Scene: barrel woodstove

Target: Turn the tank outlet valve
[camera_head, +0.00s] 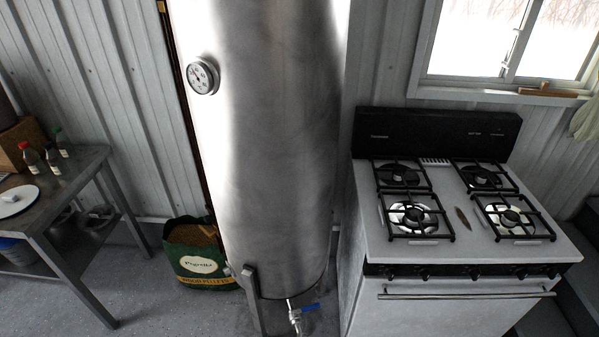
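The tank (275,150) is a tall steel cylinder standing upright in the middle of the head view. The outlet valve (295,316) sits low on its front, near the bottom edge of the picture. It has a metal body and a blue lever handle (311,307) that points to the right, roughly level. Neither of my grippers shows in this view, and nothing is seen touching the valve.
A white gas stove (450,302) stands close on the right of the tank. A green bag of wood pellets (198,262) is on the floor to its left. A metal table (75,182) with small bottles stands at far left. A round gauge (202,77) is on the tank.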

